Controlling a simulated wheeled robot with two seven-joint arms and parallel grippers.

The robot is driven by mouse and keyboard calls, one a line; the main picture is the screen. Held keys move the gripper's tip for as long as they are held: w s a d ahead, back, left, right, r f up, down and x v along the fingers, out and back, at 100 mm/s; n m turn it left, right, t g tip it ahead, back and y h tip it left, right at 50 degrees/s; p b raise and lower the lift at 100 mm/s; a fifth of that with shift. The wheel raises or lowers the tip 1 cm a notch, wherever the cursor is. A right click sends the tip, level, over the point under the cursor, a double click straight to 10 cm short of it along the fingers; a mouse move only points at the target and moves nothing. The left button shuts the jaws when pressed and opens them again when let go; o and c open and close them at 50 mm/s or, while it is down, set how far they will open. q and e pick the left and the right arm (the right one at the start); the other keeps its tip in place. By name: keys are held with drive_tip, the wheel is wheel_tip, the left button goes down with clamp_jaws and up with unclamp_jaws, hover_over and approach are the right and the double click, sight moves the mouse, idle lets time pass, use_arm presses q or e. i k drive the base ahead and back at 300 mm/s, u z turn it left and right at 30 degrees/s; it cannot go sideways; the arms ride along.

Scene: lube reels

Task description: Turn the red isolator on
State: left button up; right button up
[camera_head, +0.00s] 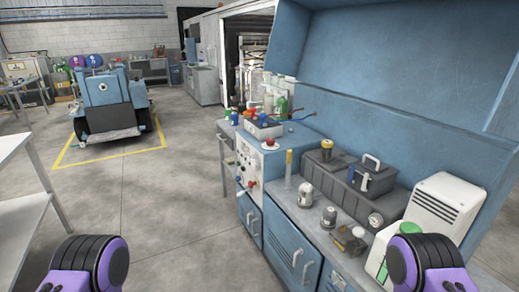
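A blue control cabinet (265,155) stands right of the middle, with a pale panel on its front. Only purple and black parts of my two arms show, at the bottom left and bottom right, well apart from the panel. Neither gripper's fingers show.
A blue bench (290,240) with cupboard doors adjoins the cabinet, carrying a dark toolbox (340,180), grease cups and a white vented box (443,205). A pale table (22,215) is at left. The grey floor between is clear. A blue vehicle (105,100) stands behind.

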sight(270, 142)
drive_tip(key=u, duration=1.1)
drive_tip(key=i, duration=2.35)
drive_tip(key=z, duration=2.95)
